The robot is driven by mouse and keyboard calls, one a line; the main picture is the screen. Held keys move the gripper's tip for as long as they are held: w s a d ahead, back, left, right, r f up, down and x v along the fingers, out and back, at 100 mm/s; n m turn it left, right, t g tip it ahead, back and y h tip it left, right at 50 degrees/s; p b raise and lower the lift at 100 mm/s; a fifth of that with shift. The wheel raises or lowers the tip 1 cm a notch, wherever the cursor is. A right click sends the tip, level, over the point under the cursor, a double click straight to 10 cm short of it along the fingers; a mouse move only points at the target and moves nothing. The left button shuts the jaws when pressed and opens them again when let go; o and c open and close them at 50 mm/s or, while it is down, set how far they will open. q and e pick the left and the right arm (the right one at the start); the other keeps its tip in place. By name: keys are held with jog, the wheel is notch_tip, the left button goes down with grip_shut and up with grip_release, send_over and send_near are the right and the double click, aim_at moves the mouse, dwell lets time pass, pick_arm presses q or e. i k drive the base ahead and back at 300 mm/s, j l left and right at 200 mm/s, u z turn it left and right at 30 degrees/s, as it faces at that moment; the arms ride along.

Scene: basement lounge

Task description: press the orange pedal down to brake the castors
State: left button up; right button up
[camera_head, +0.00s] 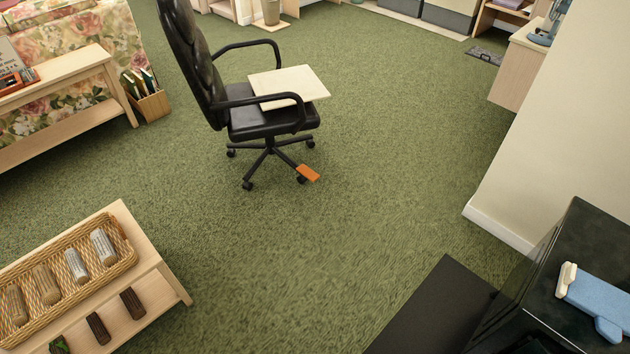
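An orange pedal (308,173) sticks out low at the front right of the office chair's base, beside a castor (301,180). The black office chair (262,116) stands upright on the green carpet in the upper middle of the head view. Its other visible castors (247,185) rest on the carpet. A pale board (289,86) lies across the chair's armrest and seat area. Whether the pedal is up or down is too small to tell. Neither of my grippers shows in the head view.
A low wooden table (165,268) with a wicker basket (128,262) stands at lower left. A black cabinet (590,235) with a blue object (600,300) and a dark mat (430,310) are at lower right. A wall (570,130) stands at right. Carpet before the chair is clear.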

aim_at(312, 176)
jog(key=i+j+z, duration=0.1)
jog(key=i, duration=0.45)
jog(key=i+j, duration=0.3)
jog(key=i, duration=0.2)
jog(key=i+j+z, duration=0.15)
jog(key=i, duration=0.4)
jog(key=i+j, duration=0.3)
jog(key=i, duration=0.2)
jog(key=z, duration=0.05)
